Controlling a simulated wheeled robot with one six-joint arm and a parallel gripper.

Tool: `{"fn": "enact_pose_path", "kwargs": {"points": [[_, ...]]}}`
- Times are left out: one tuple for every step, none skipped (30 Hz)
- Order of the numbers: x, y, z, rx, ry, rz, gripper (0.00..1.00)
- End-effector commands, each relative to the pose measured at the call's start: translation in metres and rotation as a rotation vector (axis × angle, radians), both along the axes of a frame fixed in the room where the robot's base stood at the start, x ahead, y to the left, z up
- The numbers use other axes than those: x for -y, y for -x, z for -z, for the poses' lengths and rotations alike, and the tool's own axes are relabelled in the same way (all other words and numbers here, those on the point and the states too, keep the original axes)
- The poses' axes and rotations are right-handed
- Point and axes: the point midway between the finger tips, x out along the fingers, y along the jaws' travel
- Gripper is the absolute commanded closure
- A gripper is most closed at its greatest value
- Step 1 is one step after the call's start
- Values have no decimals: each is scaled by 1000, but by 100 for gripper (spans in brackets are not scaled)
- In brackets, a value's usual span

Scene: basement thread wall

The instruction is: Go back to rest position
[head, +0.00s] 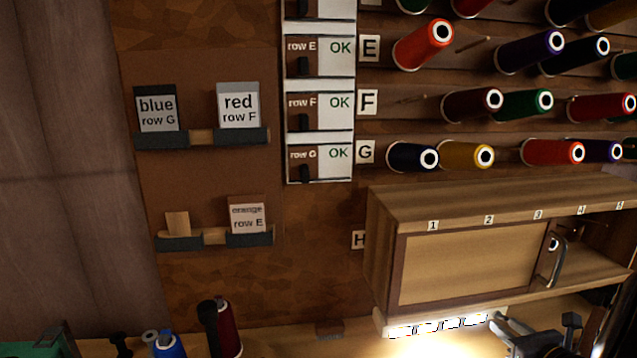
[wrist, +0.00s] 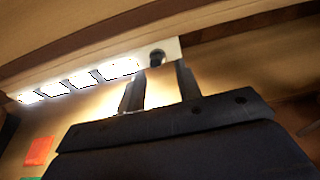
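My gripper (wrist: 158,88) shows in the wrist view with its two grey fingers apart. The gap between them is empty, with only a bright surface behind. In the head view, dark and grey parts at the lower right, below the wooden cabinet (head: 380,245), look like the end of my arm; the fingertips are not clear there. In the wrist view the fingers are close to a lit strip lamp (wrist: 80,82) in the picture; I cannot tell whether they touch anything.
The thread wall carries several spools, such as an orange-red one (head: 418,48) in row E. A metal handle (head: 558,262) sticks out from the cabinet front. Card holders (head: 200,137) hang at left. A blue spool (head: 168,345) and a dark red spool (head: 226,328) stand below.

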Motion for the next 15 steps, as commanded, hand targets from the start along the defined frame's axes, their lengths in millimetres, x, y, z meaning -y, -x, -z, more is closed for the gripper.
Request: {"fn": "enact_pose_path", "kwargs": {"points": [[0,0,7,19,-1,1,67],[0,0,7,31,-2,1,67],[0,0,8,46,-3,2,67],[0,0,9,58,-4,1,67],[0,0,9,70,-6,1,67],[0,0,10,86,-7,1,67],[0,0,11,98,-7,1,67],[0,0,11,110,-7,1,67],[0,0,12,126,-10,1,67],[0,0,13,138,-11,1,67],[0,0,13,150,-12,0,67],[0,0,14,166,-13,1,67],[0,0,15,177,-14,1,67],[0,0,15,189,-15,0,67],[0,0,16,205,-16,1,67]]}}
